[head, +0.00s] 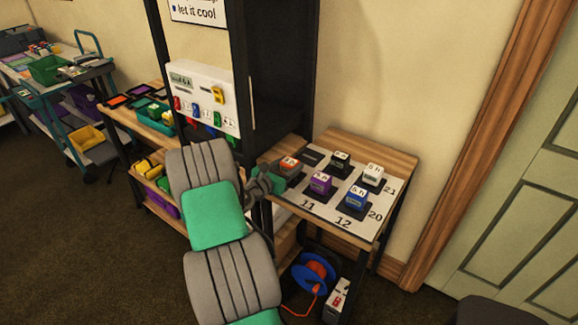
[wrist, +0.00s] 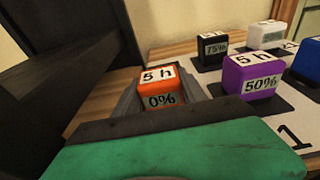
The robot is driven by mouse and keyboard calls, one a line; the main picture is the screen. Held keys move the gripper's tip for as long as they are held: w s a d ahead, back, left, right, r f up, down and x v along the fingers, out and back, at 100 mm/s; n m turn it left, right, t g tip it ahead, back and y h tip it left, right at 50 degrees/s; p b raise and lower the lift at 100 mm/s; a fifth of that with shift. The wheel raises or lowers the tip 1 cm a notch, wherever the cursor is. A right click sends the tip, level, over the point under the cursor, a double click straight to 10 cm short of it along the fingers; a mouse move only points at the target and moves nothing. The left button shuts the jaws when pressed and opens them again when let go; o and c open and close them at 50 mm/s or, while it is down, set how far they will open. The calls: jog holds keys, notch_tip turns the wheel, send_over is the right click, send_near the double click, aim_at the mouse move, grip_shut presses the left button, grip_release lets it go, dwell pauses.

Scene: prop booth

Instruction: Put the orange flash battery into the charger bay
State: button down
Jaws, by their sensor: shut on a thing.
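The orange flash battery (head: 288,164) is at the left edge of the numbered board on the small wooden table. In the wrist view the orange battery (wrist: 160,94) shows "5 h" on top and "0%" on its front. My gripper (head: 277,179) is shut on it, with grey jaws at its sides. I cannot tell whether its base touches the board. A white panel (head: 203,88) with a small display, a yellow item and several coloured marks, likely the charger, stands left of the dark post. Its bays are too small to make out.
Purple (head: 321,184), blue (head: 356,198), black (head: 340,162) and white (head: 373,176) batteries stand on the board (head: 309,208) close to my gripper. A dark upright frame (head: 243,70) stands between table and panel. A cable reel (head: 314,272) sits below.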

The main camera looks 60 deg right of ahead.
jog(key=shift+f, duration=0.1)
jog(key=c, duration=0.6)
grip_release()
jog(key=shift+c, duration=0.2)
jog(key=v, duration=1.2)
jog(key=shift+b, duration=0.45)
jog(key=shift+s, duration=0.1)
